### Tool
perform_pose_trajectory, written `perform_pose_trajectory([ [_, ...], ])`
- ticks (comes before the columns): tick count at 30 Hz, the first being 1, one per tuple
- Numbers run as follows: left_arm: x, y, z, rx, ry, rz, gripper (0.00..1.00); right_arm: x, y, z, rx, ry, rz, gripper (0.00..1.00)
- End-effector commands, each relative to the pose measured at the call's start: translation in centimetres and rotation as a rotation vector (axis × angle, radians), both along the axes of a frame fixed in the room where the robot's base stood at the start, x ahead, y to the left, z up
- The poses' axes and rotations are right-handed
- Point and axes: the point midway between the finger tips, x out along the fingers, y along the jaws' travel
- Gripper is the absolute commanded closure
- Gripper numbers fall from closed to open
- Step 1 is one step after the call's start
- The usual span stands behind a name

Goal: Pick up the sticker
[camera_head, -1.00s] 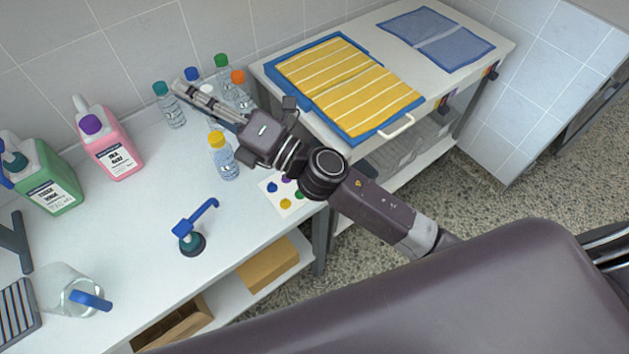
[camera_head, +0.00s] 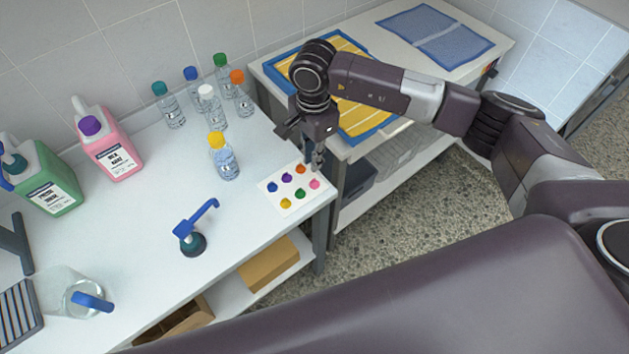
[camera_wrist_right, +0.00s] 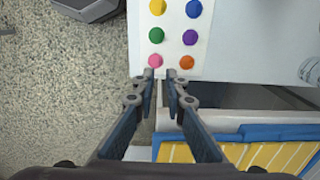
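A white sticker sheet (camera_head: 279,196) with several coloured round stickers lies flat at the table's right end. A pink sticker (camera_head: 314,184) and an orange sticker (camera_head: 300,169) are on the side nearest my right gripper (camera_head: 317,167), which points down over the sheet's edge. In the right wrist view the fingertips (camera_wrist_right: 159,76) are apart with nothing between them. There the pink sticker (camera_wrist_right: 155,61) lies just beyond the left fingertip and the orange sticker (camera_wrist_right: 187,62) beyond the right one. Whether the fingertips touch the sheet I cannot tell. My left gripper is not in view.
Capped bottles, one yellow-capped (camera_head: 224,160), stand left of and behind the sheet. A blue-handled pump (camera_head: 192,242) stands at the front. A cart with a blue tray (camera_head: 378,136) and yellow striped towel is to the right, past a gap.

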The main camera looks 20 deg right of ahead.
Motion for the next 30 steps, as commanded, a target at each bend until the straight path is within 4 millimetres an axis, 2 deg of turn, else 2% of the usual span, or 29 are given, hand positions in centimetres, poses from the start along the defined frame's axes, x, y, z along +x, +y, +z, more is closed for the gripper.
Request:
perform_pose_trajectory([
  [3,0.0,0.0,0.4,0.000,0.000,0.000,0.41,0.1,-0.7,-0.6,-0.024,0.001,0.002,0.88],
  [11,0.0,0.0,1.7,0.000,0.001,0.000,0.41,-0.1,-0.5,-3.4,-0.020,0.005,0.002,0.88],
  [15,0.0,0.0,3.1,0.000,0.001,0.000,0.41,-0.2,-0.4,-5.4,-0.020,0.005,0.001,0.88],
  [19,-0.1,0.0,3.2,0.000,0.001,0.000,0.41,-0.1,-0.5,-7.1,-0.019,0.004,0.000,0.88],
  [28,-0.1,0.0,3.1,0.000,0.002,0.000,0.41,0.0,-0.4,-7.7,-0.018,0.000,0.001,0.88],
  [30,-0.1,0.0,3.1,0.000,0.002,0.000,0.41,0.0,-0.4,-7.7,-0.018,0.000,0.001,0.96],
])
